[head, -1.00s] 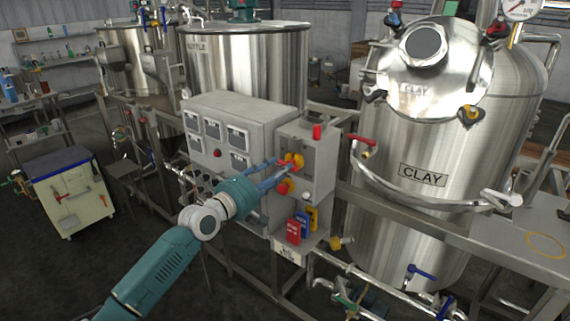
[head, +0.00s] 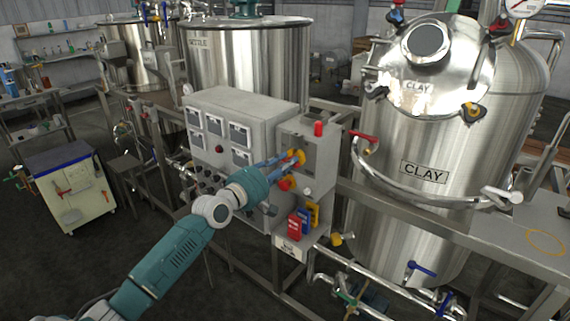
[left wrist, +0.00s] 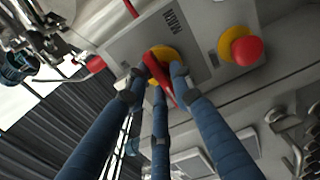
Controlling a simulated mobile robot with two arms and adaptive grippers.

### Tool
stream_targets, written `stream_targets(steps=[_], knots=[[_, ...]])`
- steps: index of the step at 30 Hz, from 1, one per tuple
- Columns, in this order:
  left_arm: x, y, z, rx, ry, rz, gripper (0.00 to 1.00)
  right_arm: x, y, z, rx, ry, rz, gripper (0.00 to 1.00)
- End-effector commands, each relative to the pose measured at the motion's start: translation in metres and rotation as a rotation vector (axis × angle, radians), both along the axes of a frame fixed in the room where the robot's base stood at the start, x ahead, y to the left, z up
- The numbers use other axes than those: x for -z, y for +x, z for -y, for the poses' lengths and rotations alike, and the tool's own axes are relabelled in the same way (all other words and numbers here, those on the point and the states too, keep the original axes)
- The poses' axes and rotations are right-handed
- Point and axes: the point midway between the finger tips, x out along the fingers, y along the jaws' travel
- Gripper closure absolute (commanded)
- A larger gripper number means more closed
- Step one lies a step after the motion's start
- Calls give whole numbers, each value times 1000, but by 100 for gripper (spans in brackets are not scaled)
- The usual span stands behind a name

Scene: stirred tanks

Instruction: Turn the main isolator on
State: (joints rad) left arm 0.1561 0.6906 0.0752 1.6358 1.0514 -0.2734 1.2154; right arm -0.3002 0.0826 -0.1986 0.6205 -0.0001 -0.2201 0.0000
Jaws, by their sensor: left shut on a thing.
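The main isolator (head: 299,157) is a rotary switch with a yellow disc on the upper front of the small grey box. In the left wrist view its red handle (left wrist: 160,78) crosses the yellow disc (left wrist: 166,52) at a slant, beside a plate reading "MAIN". My left gripper (head: 291,162) has its blue fingers closed around this handle; the fingertips also show in the left wrist view (left wrist: 160,78). They partly hide the handle and disc. My right gripper is not in view.
A red mushroom button on yellow (left wrist: 242,48) sits close beside the isolator. A red lamp (head: 318,129) tops the box. The grey meter panel (head: 245,110) stands to the left, the CLAY tank (head: 425,140) to the right.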

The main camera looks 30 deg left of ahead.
Motion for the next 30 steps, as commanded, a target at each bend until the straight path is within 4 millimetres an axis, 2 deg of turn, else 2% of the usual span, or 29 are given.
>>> stream_targets(steps=[11, 30], knots=[[-3, 0, 0, -3, 173, 21, 100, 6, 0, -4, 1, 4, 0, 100], [-3, 0, 3, -2, 771, 70, 100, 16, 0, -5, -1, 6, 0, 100]])
